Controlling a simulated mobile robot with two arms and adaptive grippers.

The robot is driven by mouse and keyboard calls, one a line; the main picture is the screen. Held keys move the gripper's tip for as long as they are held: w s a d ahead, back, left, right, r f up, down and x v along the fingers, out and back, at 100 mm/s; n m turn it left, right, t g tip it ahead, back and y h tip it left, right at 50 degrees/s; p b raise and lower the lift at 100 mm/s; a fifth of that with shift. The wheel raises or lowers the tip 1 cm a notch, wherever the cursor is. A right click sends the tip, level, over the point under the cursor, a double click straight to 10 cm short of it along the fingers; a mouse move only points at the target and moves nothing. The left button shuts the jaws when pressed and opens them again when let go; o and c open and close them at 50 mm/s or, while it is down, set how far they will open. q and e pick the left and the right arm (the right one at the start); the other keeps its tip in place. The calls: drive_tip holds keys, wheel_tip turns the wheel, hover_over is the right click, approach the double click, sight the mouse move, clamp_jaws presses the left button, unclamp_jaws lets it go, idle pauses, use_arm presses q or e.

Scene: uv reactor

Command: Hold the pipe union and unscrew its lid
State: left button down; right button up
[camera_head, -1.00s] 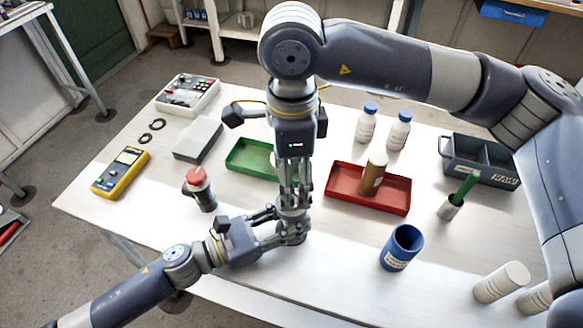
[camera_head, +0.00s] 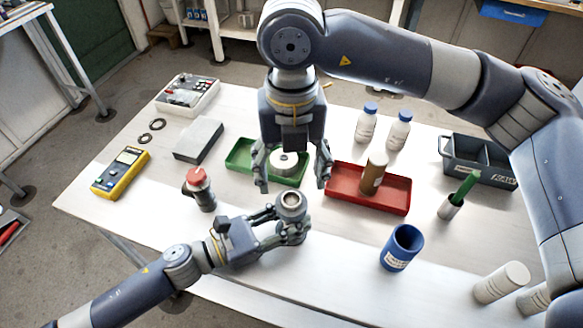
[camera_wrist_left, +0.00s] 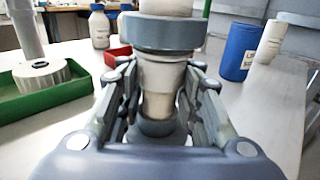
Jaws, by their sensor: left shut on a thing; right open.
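The pipe union (camera_head: 292,200) stands upright in my left gripper (camera_head: 291,229), which is shut on it above the front part of the table. In the left wrist view the union (camera_wrist_left: 160,85) has a pale body between the fingers, a dark blue-grey collar above and a pale part on top, cut off by the frame edge. I cannot tell from these views whether the lid is loose. My right gripper (camera_head: 293,175) is open and empty, pointing down above and behind the union, its fingers wide apart.
A green tray (camera_head: 241,158) holding a pale round part (camera_head: 286,163) lies behind. A red tray (camera_head: 346,198) with a brown bottle (camera_head: 374,174) is to the right. A red-topped device (camera_head: 200,190) stands left, a blue cup (camera_head: 401,248) right.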

sight(292, 198)
drive_tip(key=shift+f, duration=4)
drive_tip(key=c, duration=1.1)
drive_tip(key=n, duration=0.6)
drive_tip(key=shift+n, duration=0.3)
drive_tip(key=n, duration=1.2)
drive_tip(key=shift+n, duration=0.3)
drive_tip(key=n, duration=0.7)
